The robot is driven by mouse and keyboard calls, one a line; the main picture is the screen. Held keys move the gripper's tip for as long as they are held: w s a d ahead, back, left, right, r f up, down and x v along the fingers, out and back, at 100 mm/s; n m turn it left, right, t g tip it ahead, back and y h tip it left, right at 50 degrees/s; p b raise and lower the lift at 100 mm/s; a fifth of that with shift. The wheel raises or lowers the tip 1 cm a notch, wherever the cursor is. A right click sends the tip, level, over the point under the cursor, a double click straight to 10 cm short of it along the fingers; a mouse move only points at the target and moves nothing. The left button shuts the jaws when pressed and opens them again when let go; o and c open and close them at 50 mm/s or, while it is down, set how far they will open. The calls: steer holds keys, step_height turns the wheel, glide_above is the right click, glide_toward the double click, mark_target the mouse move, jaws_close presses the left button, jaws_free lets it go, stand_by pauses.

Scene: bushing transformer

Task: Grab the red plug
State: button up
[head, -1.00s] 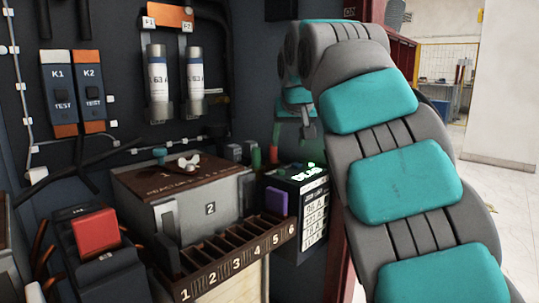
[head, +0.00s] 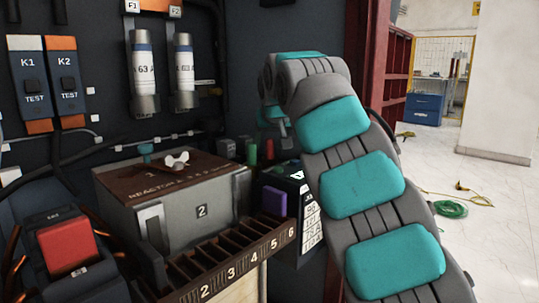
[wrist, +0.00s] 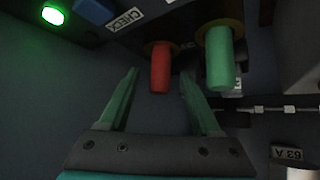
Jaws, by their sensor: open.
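The red plug (wrist: 160,68) sticks out from a dark panel in the wrist view, with a dark collar at its base. In the head view it is a small red peg (head: 269,150) behind the black box. My gripper (wrist: 158,76) is open, its two green fingers spread to the left and right of the red plug. The fingertips reach about level with the plug in the picture; neither is seen touching it. In the head view my gripper (head: 286,131) hangs near the plug, small and partly hidden.
A green plug (wrist: 219,60) stands close right of the red one, near my right finger. A lit green lamp (wrist: 53,15) is at upper left. A grey reactor box (head: 185,200), a numbered rack (head: 215,277), a purple block (head: 273,202) and a black box (head: 308,222) crowd the bench.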

mark_target(269, 150)
steer(key=x, duration=0.4)
steer(key=shift+s+f, duration=0.15)
steer(key=shift+s, duration=0.05)
jaws_close()
stand_by(0.3)
